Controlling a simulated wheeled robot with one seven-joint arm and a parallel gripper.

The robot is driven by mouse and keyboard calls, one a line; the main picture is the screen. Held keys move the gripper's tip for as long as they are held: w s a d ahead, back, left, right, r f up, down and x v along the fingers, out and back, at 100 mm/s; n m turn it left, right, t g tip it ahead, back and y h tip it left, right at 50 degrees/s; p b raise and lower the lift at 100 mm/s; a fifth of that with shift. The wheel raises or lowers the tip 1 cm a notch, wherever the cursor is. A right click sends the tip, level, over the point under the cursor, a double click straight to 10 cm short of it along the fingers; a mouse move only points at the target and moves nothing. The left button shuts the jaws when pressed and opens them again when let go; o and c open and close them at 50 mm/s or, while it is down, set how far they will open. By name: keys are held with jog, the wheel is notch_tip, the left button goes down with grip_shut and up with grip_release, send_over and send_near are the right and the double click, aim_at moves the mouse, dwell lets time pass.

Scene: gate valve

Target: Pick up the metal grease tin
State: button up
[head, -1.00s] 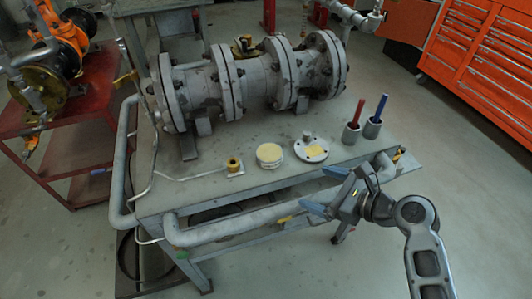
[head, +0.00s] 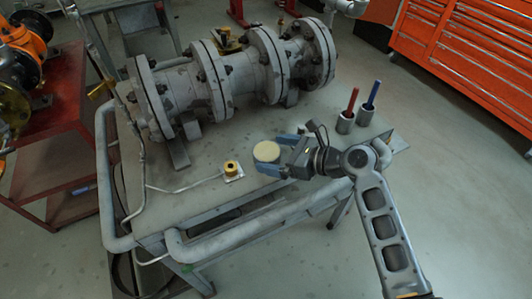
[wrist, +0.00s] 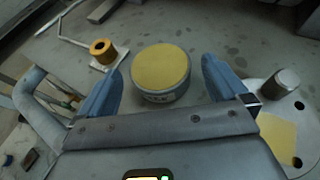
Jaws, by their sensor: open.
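The metal grease tin (head: 266,152) is a short round grey tin with a pale yellow top, standing upright on the grey bench. In the wrist view the tin (wrist: 160,68) sits between and just ahead of my blue fingers, with gaps at both sides. My gripper (head: 277,157) is open and low over the bench, its fingers pointing left at the tin. In the wrist view my gripper (wrist: 162,80) has one finger on each side of the tin's near part. Nothing is held.
A round flange plate (wrist: 258,92) with a yellow patch lies close beside my right-hand finger. A yellow knob on a white plate (head: 232,169) is left of the tin. Red and blue tools stand in cups (head: 345,122). A large flanged valve pipe (head: 215,85) fills the back.

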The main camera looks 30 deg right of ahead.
jog(key=shift+x, duration=1.35)
jog(key=shift+c, duration=0.3)
jog(key=c, duration=1)
